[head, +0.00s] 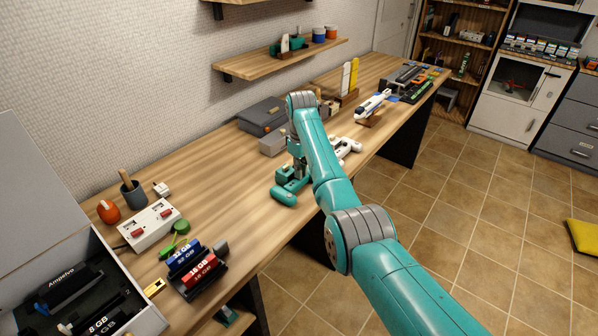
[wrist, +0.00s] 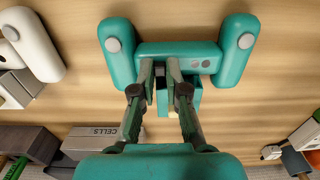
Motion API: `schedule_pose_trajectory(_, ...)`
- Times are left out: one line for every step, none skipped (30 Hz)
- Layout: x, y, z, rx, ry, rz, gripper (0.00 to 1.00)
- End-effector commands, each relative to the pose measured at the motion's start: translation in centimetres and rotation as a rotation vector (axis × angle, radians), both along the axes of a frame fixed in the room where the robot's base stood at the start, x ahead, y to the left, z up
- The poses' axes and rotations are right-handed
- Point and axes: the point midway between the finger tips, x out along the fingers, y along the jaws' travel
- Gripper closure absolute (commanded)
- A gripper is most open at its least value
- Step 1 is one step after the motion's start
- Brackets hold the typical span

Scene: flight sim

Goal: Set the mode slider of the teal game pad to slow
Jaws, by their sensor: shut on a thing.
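The teal game pad (wrist: 122,55) lies on the wooden desk, its two rounded grips left and right in the wrist view. In the head view the pad (head: 284,196) is partly hidden by my arm. A teal block-shaped part (wrist: 192,103) sits at the middle of its lower edge in the wrist view. My gripper (wrist: 167,72) reaches over the pad's middle, its fingers close together on the small mode slider there. The fingers hide the slider, so its setting and any markings cannot be read. In the head view my gripper (head: 296,170) points down at the pad.
A white game pad (wrist: 32,42) lies beside the teal one. A grey box marked CELLS (wrist: 104,136) stands near my gripper. A white switch box (head: 150,226) and memory modules (head: 190,262) lie nearer. Clear desk (head: 225,190) lies between.

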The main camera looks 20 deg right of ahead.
Motion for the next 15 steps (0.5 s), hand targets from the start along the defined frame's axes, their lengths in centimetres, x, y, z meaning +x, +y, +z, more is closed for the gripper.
schedule_pose_trajectory(0.0,0.01,0.01,0.0,0.0,0.0,1.0)
schedule_pose_trajectory(0.0,0.01,0.01,0.0,0.0,0.0,1.0)
schedule_pose_trajectory(0.0,0.01,0.01,0.0,0.0,0.0,1.0)
schedule_pose_trajectory(0.0,0.01,0.01,0.0,0.0,0.0,0.8)
schedule_pose_trajectory(-0.01,0.01,0.01,0.0,0.0,0.0,0.72)
schedule_pose_trajectory(-0.01,0.01,0.01,0.0,0.0,0.0,0.62)
schedule_pose_trajectory(-0.01,0.01,0.01,0.0,0.0,0.0,0.6)
schedule_pose_trajectory(-0.01,0.01,0.01,0.0,0.0,0.0,0.6)
schedule_pose_trajectory(-0.01,0.01,0.01,0.0,0.0,0.0,0.6)
schedule_pose_trajectory(-0.01,0.01,0.01,0.0,0.0,0.0,0.6)
schedule_pose_trajectory(-0.01,0.01,0.01,0.0,0.0,0.0,0.6)
schedule_pose_trajectory(-0.01,0.01,0.01,0.0,0.0,0.0,0.6)
schedule_pose_trajectory(-0.01,0.01,0.01,0.0,0.0,0.0,0.6)
schedule_pose_trajectory(-0.01,0.01,0.01,0.0,0.0,0.0,0.6)
schedule_pose_trajectory(0.0,0.0,0.06,0.0,0.0,0.0,0.6)
